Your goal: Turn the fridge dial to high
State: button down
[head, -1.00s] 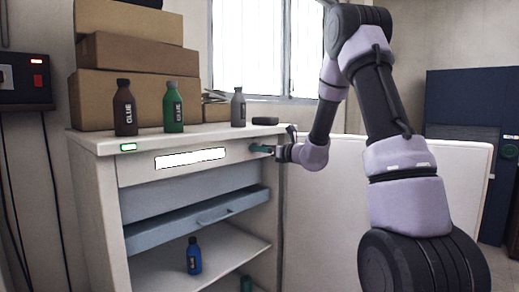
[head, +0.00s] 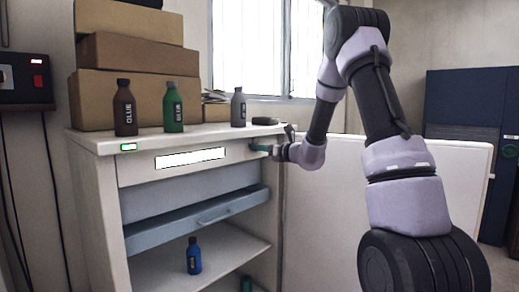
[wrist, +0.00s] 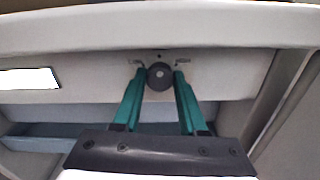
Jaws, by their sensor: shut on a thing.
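The fridge (head: 100,190) is a pale open-fronted cabinet with a panel across its top front. Its dial (wrist: 160,76) is a dark round knob with a light centre spot, on that panel in the wrist view. Small marks sit at either side of the dial and a dot above it; the lettering is too small to read. My gripper (wrist: 160,78) has green fingers, one on each side of the dial, shut on it. In the head view, my gripper (head: 262,148) is at the panel's right end and the dial is hidden there.
Brown (head: 125,108), green (head: 173,107) and grey (head: 238,108) bottles stand on the fridge top, with cardboard boxes (head: 130,55) behind. A blue drawer (head: 195,220) sticks out below the panel. A blue bottle (head: 194,256) stands on the shelf. A white panel (head: 400,215) stands to the right.

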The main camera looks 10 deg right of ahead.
jog(key=m, duration=1.1)
jog(key=shift+d+f, duration=0.1)
jog(key=shift+d, duration=0.05)
jog(key=shift+m, duration=0.3)
dwell(0.4)
jog(key=shift+c, duration=2.2)
grip_release()
jog(key=v, duration=1)
jog(key=shift+s+d, duration=0.2)
jog(key=shift+s, duration=0.1)
